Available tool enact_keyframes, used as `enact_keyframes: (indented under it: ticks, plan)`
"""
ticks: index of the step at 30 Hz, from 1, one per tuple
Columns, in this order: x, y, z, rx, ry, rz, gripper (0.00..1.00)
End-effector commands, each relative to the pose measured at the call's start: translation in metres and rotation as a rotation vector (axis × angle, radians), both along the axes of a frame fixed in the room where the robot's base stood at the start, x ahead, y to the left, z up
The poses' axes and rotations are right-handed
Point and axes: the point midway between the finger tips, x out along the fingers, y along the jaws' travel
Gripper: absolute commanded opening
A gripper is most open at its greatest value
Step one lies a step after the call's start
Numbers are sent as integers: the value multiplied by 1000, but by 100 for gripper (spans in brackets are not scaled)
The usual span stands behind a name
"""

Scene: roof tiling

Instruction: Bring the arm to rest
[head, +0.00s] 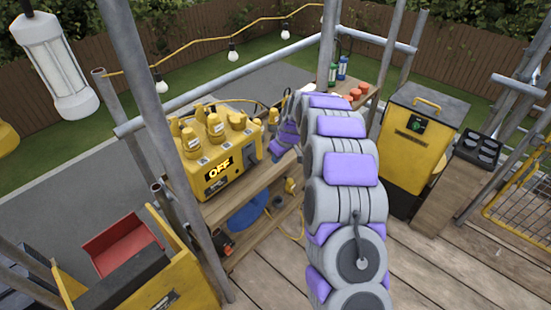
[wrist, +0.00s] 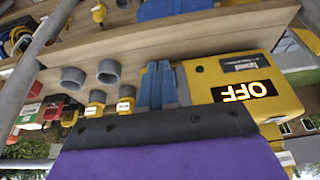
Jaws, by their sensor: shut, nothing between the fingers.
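My arm, in grey and purple segments, rises through the right of centre in the head view and bends down to the wooden bench. My gripper (head: 280,152) is partly hidden behind my arm, close to the right end of the yellow unit (head: 196,180), whose display reads OFF. In the wrist view my gripper (wrist: 158,68) shows as two blue-grey fingers side by side, shut and empty. The yellow unit (wrist: 205,78) is just right of the fingers there, its OFF display upside down. I cannot tell whether the fingers touch it.
Metal scaffold poles (head: 150,100) stand around the bench (head: 245,193). A yellow bin (head: 412,145) stands to the right, beside a wooden box. A red tray (head: 122,243) is at lower left. Grey cups (wrist: 73,78) stand near the fingers. Bare deck (head: 440,265) lies at lower right.

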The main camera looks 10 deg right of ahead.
Motion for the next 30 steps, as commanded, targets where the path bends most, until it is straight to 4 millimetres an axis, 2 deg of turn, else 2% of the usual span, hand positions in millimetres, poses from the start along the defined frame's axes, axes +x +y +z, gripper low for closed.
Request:
enact_keyframes:
  ticks: [7,16,19,23,30]
  plan:
    - [-2,7,2,-8,1,1,0]
    - [-3,-2,2,3,2,1,0]
    - [-8,-2,8,9,8,-3,0]
    - [-30,9,29,20,37,-19,0]
    - [-99,34,84,28,116,-76,0]
